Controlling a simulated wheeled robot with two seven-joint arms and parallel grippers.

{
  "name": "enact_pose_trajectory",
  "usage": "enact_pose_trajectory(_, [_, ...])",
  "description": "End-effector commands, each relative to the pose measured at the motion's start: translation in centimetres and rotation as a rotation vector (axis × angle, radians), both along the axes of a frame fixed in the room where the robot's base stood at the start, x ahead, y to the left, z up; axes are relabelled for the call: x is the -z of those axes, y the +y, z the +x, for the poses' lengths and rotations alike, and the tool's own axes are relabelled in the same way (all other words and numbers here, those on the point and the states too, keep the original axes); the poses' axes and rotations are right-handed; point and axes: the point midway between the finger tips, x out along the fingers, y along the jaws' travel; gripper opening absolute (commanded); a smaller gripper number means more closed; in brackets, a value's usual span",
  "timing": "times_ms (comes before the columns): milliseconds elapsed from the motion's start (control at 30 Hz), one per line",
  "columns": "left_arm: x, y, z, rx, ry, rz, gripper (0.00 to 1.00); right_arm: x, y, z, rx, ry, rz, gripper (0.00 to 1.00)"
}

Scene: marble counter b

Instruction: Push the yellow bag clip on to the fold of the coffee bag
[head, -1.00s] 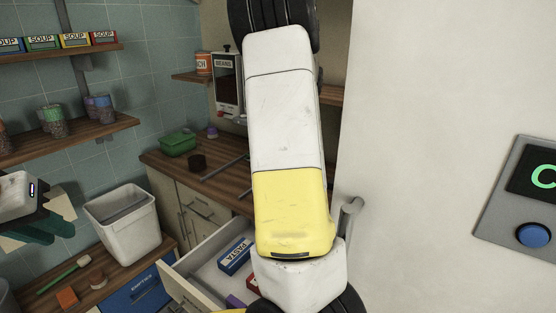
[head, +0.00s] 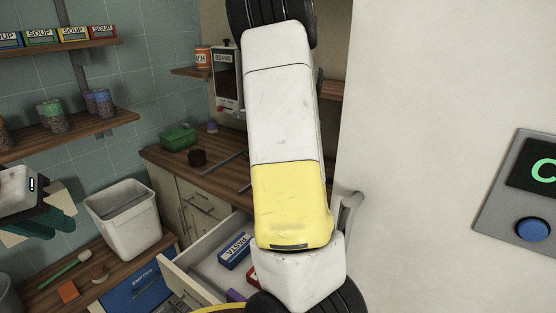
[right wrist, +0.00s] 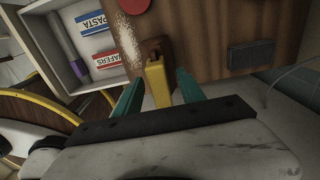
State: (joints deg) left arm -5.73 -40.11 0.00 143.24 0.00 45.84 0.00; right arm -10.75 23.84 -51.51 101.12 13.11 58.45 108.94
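In the right wrist view, the yellow bag clip (right wrist: 157,84) lies between the two teal fingers of my right gripper (right wrist: 160,78). The fingers are spread, with a visible gap on each side of the clip. A small brown piece (right wrist: 153,46) shows at the clip's far end; I cannot tell whether it is the coffee bag's fold. In the head view, my own right arm covers the middle and hides the right gripper.
An open drawer (head: 188,290) holds a blue pasta box (head: 235,251). A white bin (head: 124,220) stands on the wooden counter at left. A green tub (head: 178,138) sits farther back. A pale panel with a blue button (head: 532,230) fills the right side.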

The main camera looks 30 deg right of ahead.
Motion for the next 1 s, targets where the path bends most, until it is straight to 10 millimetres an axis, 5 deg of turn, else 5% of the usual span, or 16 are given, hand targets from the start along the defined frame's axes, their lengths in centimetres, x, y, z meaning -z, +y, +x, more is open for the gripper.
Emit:
enact_pose_trajectory(233, [0.0, 0.0, 0.0, 0.0, 0.0, 0.0, 0.2, -1.1, 0.0, 0.1, -0.002, -0.003, -0.001, 0.47])
enact_pose_trajectory(633, [0.0, 0.0, 0.0, 0.0, 0.0, 0.0, 0.2, -7.1, 0.0, 0.1, -0.001, -0.002, -0.001, 0.47])
enact_pose_trajectory(1000, [0.0, 0.0, 0.0, 0.0, 0.0, 0.0, 0.2, -7.8, 0.0, 0.0, 0.0, 0.0, 0.0, 0.47])
